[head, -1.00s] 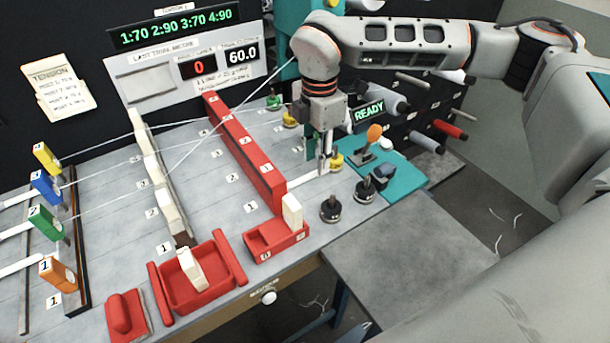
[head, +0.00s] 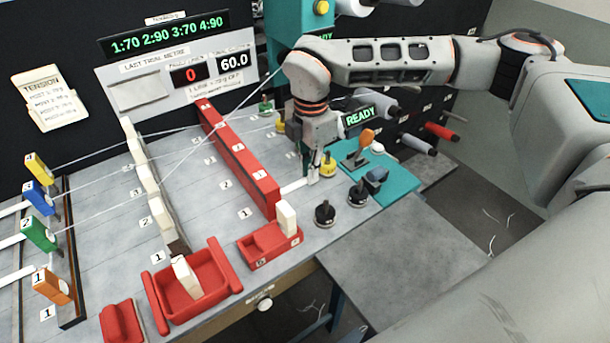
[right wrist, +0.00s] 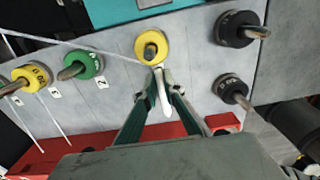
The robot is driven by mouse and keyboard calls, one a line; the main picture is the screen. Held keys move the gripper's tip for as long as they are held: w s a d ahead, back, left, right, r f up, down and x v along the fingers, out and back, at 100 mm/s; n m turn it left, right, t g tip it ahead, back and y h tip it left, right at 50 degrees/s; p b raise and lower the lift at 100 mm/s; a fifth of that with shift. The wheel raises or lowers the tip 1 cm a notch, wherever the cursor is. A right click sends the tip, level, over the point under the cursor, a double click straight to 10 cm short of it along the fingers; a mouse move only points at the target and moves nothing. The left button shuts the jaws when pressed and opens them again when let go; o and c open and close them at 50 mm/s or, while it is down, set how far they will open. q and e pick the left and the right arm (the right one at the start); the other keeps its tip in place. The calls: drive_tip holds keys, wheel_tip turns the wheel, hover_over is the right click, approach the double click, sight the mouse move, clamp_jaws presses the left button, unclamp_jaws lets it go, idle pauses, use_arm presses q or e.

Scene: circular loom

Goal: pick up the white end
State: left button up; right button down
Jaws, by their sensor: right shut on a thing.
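The white end (right wrist: 163,92) is a short, pale rod lying between my right gripper's fingertips in the right wrist view, just beside a yellow post (right wrist: 151,47). In the head view a white strip (head: 292,187) reaches from the red bar toward the fingertips. My right gripper (head: 312,180) points down, low over the grey board, and is shut on the white end; its dark green fingers (right wrist: 162,103) flank it in the wrist view. Whether the end touches the board is unclear. My left gripper is not in view.
Two black knobs (head: 324,214) (head: 357,193) stand close to the right of the gripper. The long red bar (head: 240,160) runs along its left. A teal panel (head: 392,186) with an orange-topped lever lies beyond the knobs. A red tray (head: 190,290) is at front left.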

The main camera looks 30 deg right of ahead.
wheel_tip(320, 180, up, 20)
drive_tip(key=shift+b, duration=0.45)
drive_tip(key=c, duration=2.9)
unclamp_jaws()
clamp_jaws()
